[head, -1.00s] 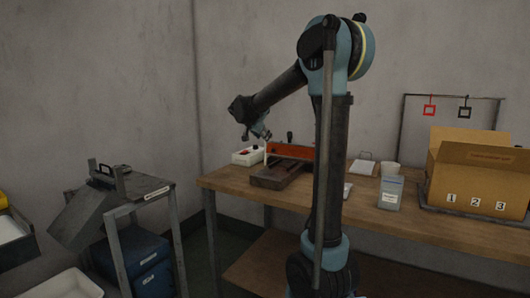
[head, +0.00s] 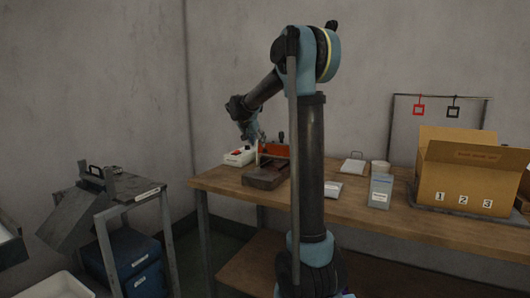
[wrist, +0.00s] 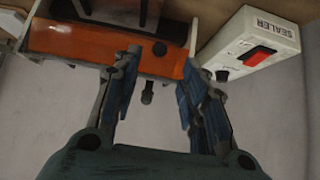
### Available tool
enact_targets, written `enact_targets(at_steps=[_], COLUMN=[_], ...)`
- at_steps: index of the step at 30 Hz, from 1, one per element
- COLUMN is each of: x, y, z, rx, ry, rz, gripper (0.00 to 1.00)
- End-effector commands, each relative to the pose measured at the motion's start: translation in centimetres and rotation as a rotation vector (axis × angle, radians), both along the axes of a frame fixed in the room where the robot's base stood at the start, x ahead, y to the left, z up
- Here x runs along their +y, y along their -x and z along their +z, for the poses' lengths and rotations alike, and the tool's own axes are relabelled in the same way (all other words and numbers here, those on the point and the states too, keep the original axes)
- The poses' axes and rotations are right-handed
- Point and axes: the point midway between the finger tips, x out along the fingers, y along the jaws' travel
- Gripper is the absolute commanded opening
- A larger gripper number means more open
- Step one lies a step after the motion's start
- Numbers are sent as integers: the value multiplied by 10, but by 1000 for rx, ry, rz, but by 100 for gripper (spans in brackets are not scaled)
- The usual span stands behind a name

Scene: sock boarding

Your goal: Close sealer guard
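The sealer (head: 264,178) is a low dark unit on the wooden bench, with an orange guard (head: 274,150) standing raised at its back. A dark knob sticks up above the guard in the head view. In the wrist view the orange guard (wrist: 108,50) spans the upper left, and a small dark knob (wrist: 147,92) projects from its edge. My gripper (wrist: 160,62) is open, with the knob between its spread fingers; I see no grip on it. In the head view my gripper (head: 257,140) is at the guard's left end. My arm hides part of the guard's right side.
A white control box labelled SEALER (wrist: 253,45), with a red switch, sits close beside my right finger. On the bench to the right are a grey container (head: 381,191) and a numbered cardboard box (head: 466,185). A metal stand (head: 120,188) is at left.

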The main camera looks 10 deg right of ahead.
Motion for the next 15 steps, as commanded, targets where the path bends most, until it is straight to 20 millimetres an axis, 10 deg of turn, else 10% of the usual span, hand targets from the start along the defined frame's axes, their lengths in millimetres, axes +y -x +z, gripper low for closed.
enact_targets(at_steps=[15], x=[-32], y=[-43], z=[-53], rx=[0], ry=[0], rz=[-1], gripper=[39])
